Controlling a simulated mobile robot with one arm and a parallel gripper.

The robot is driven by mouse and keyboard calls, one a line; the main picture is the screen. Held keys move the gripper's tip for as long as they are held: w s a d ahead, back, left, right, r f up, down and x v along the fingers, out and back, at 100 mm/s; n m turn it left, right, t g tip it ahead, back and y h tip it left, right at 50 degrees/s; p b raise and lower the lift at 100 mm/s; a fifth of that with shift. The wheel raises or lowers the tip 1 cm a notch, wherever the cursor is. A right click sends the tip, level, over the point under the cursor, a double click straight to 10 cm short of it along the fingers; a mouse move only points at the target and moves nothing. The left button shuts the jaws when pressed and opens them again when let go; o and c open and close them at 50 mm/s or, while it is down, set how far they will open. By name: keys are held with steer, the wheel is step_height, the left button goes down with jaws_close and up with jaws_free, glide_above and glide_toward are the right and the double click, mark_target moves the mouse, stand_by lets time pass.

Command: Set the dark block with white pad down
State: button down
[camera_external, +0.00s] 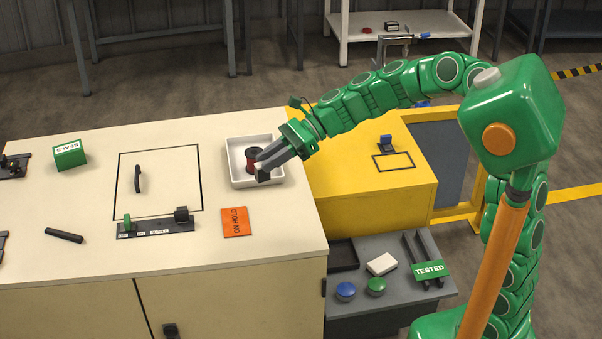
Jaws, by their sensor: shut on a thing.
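My gripper (261,167) reaches from the right into the white tray (274,183) on the cream worktop. It is shut on a small dark thing with a pale face, the dark block with white pad (263,176), low over the tray's front part. The fingers cover much of it, and I cannot tell whether it touches the tray floor. A dark red spool with black ends (252,156) stands in the tray just behind the fingertips; whether they touch is unclear.
An orange card (235,221) lies before the tray. Left are a black-outlined square (165,165) holding a black handle (138,179), a clamp rail (155,228), a green box (70,154) and a black rod (64,235). A yellow cabinet (350,190) adjoins the right.

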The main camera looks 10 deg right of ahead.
steer(key=s+a+n+g, duration=0.1)
steer(key=s+a, duration=0.6)
steer(key=a, duration=0.4)
steer(key=w+a+f, duration=0.2)
steer(key=a+f, duration=0.2)
steer(key=f, duration=0.1)
steer(key=w+a+f, duration=0.3)
steer(key=a+f, duration=0.1)
steer(key=f, duration=0.1)
steer(key=w+a+f, duration=0.2)
steer(key=a+f, duration=0.2)
steer(key=shift+w+f, duration=0.25)
steer(key=shift+f, duration=0.15)
steer(key=shift+a+f, duration=0.15)
steer(key=shift+f, duration=0.3)
steer(key=shift+w+f, duration=0.1)
steer(key=shift+f, duration=1.2)
steer(key=shift+f, duration=0.1)
steer(key=c, duration=1)
jaws_free()
